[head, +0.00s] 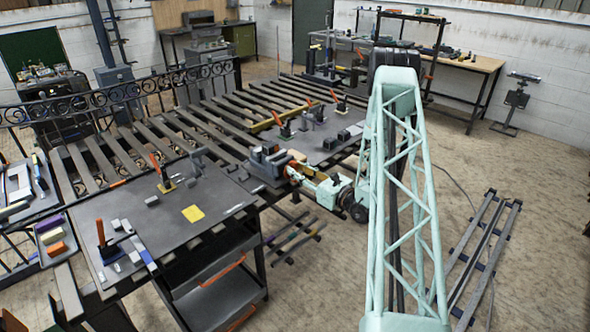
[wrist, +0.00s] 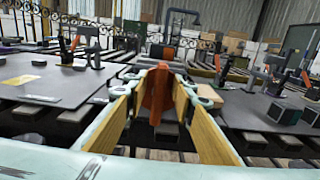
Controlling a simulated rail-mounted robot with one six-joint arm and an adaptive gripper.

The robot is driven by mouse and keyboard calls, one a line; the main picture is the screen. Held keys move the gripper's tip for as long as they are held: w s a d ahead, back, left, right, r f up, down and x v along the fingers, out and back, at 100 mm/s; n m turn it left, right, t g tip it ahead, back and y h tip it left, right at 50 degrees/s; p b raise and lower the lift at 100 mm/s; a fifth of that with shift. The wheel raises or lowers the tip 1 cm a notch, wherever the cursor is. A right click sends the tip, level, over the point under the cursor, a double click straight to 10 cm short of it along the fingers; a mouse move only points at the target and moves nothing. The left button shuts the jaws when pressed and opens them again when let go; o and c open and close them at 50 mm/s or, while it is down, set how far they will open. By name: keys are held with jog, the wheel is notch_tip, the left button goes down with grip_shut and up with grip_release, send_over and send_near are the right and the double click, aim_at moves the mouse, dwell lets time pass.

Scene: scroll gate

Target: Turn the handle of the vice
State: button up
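The vice (head: 266,160) is a dark grey body with a brownish-red part, fixed at the near edge between two dark work plates. My gripper (head: 294,172) is right beside it at the end of my pale green arm. In the wrist view, the two fingers of my gripper (wrist: 162,88) stand apart, with yellowish inner faces. A reddish-brown upright part of the vice (wrist: 157,92) shows between the fingertips. I cannot tell whether the fingers touch it.
A left work plate (head: 160,225) and a right work plate (head: 320,145) carry orange-handled clamps and small blocks. A scrolled iron gate (head: 75,108) runs behind. Metal bars (head: 485,255) lie on the floor at the right.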

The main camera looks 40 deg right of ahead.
jog(key=shift+w, duration=0.7)
jog(key=shift+c, duration=0.2)
grip_shut()
jog(key=shift+m, duration=0.6)
